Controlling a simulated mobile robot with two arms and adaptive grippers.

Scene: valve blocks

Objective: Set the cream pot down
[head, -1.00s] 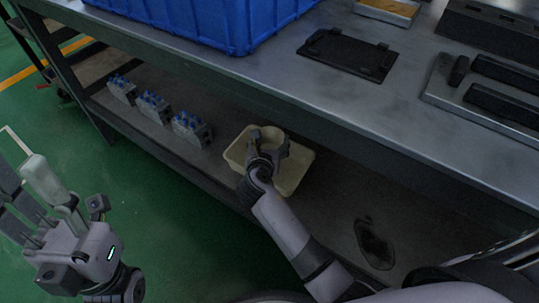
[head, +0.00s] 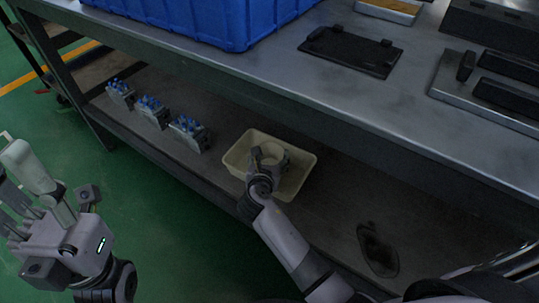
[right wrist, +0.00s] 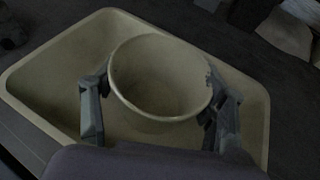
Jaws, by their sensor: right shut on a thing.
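The round cream pot (head: 267,151) is within the outline of a cream rectangular tray (head: 304,172) on the lower shelf. My right gripper (head: 269,160) is shut on the pot, with a finger on each side. In the right wrist view the pot (right wrist: 160,78) is open-topped and looks empty, and the right gripper's fingers (right wrist: 158,108) flank it. The tray (right wrist: 40,78) surrounds it. I cannot tell whether the pot's base touches the tray floor. My left gripper (head: 30,195) is at the far left with a pale handle-like piece by its fingers; its closure is unclear.
Several grey valve blocks with blue tops (head: 152,112) stand on the lower shelf left of the tray. The metal bench top (head: 260,80) overhangs the shelf and carries a blue crate (head: 215,22) and a black plate (head: 350,52). Right of the tray the shelf has a dark oval patch (head: 377,250).

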